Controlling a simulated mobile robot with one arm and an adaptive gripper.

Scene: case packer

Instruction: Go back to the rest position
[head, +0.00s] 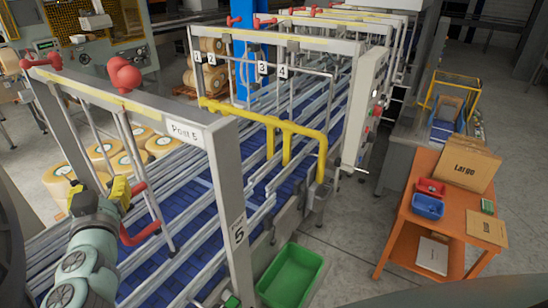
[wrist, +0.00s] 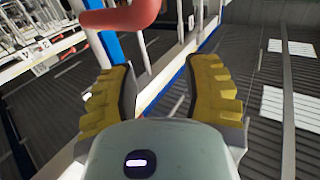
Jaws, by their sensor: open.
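My gripper (head: 101,190) is at the lower left of the head view, beside the grey frame of the case packer. In the wrist view its two yellow-padded fingers (wrist: 160,72) are spread apart with nothing between them. A red bent handle (head: 140,237) on a thin rod hangs close to the gripper in the head view. A red bar (wrist: 125,17) crosses the top of the wrist view, ahead of the fingers. I cannot tell whether the gripper touches any of the rods.
The "Post 5" frame (head: 222,165), with red knobs (head: 124,74) on its top bar, stands before the blue conveyor lanes. A yellow rail (head: 262,117) crosses them. A green bin (head: 290,277) is on the floor. An orange table (head: 398,235) holds boxes and small bins; floor between is clear.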

